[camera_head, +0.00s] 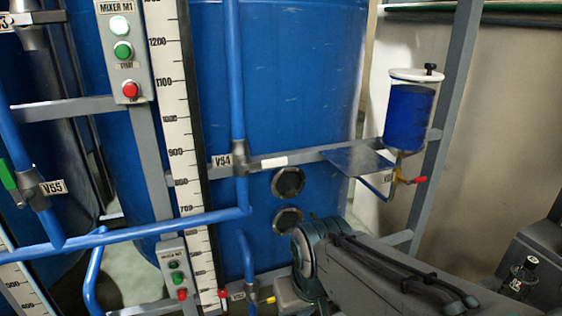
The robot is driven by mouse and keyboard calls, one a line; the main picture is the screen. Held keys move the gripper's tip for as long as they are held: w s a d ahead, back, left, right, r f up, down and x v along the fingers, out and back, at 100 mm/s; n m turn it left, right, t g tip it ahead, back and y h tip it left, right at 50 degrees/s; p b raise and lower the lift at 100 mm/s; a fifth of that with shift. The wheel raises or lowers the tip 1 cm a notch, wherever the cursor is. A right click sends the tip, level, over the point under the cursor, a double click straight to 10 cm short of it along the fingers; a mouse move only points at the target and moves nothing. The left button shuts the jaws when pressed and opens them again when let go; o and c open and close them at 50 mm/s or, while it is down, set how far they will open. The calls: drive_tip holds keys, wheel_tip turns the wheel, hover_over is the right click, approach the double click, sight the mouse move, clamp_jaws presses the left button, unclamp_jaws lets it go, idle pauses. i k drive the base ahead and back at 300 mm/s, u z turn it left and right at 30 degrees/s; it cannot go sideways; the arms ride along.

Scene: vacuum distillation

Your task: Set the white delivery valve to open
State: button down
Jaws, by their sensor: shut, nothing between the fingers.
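I cannot make out a white delivery valve in the head view. A small yellow valve with a red handle (419,180) sits under a clear vessel of blue liquid (410,115) at the right. A grey fitting (240,160) labelled V54 sits on the vertical blue pipe in the middle. Another fitting (38,198), labelled V55, has a green handle at the left. Low in the middle, red and yellow handle ends show near a pipe (248,262). My arm reaches in from the lower right; its end and gripper fingers are not visible.
Large blue tanks (290,90) stand behind a grey frame and a white scale (172,100). Button boxes M1 (124,60) and lower (176,270) are on the frame. Blue pipes cross the lower left.

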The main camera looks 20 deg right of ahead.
sight(282, 160)
drive_tip(key=z, duration=2.4)
drive_tip(key=k, duration=0.45)
drive_tip(key=u, duration=1.4)
